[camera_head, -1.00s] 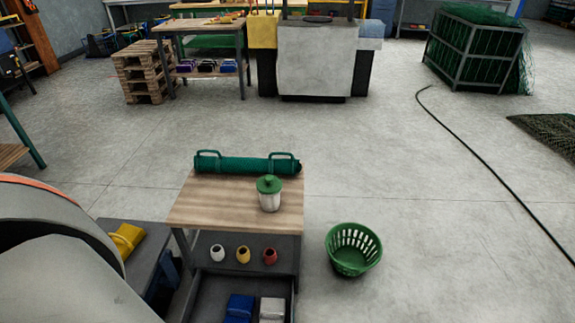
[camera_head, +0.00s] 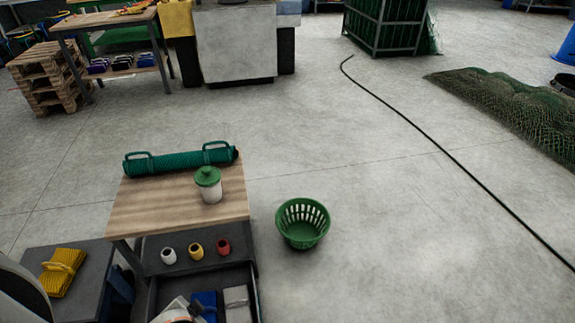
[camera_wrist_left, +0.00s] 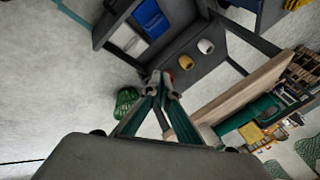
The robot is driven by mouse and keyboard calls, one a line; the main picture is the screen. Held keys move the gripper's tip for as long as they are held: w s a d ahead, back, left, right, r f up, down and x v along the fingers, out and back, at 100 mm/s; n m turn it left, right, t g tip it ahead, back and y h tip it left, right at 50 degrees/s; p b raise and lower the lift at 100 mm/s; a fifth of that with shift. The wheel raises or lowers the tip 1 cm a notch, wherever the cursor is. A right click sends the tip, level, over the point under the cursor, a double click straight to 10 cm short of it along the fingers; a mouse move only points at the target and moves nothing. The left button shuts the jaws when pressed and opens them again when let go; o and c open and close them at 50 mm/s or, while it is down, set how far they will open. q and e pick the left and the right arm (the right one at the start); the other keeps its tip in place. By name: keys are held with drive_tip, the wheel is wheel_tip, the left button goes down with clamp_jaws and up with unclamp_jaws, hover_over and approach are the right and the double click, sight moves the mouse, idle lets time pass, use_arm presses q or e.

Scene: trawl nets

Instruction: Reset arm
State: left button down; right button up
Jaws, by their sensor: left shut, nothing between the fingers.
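My left gripper (camera_wrist_left: 160,84) shows in the left wrist view, its two fingers together with nothing between them. Beyond it are the small cart's shelf and open drawer, seen tilted. In the head view, a pale curved part of my left arm shows at the lower left corner. A white and orange part, probably also mine, overlaps the drawer's left side at the bottom edge. My left fingertips cannot be made out there. My right gripper is in neither view.
The cart's wooden top (camera_head: 150,211) bears a green roll (camera_head: 180,159) and a lidded jar (camera_head: 208,186). White, yellow and red cups stand below. A green basket (camera_head: 303,223) stands on the floor to the right. A hose (camera_head: 420,130) crosses open floor.

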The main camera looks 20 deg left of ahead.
use_arm(q)
wheel_tip(320, 180, up, 14)
drive_tip(key=s+f+m, duration=0.1)
drive_tip(key=s+m, duration=0.2)
drive_tip(key=w+d+f+n+t+h+p, duration=0.1)
drive_tip(key=w+d+t+h+p, duration=0.1)
drive_tip(key=d, duration=0.6)
drive_tip(key=w+d+f+n+t+h+p, duration=0.2)
drive_tip(key=d+t+h+p, duration=0.1)
drive_tip(key=d, duration=0.5)
drive_tip(key=shift+w+f+t+h+p, duration=0.2)
drive_tip(key=shift+t+h+p, duration=0.2)
drive_tip(key=shift+h+p, duration=0.35)
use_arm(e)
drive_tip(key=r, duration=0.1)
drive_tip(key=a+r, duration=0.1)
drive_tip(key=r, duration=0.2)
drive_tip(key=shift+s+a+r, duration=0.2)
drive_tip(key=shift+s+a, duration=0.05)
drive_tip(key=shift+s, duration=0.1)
use_arm(q)
drive_tip(key=shift+d, duration=0.1)
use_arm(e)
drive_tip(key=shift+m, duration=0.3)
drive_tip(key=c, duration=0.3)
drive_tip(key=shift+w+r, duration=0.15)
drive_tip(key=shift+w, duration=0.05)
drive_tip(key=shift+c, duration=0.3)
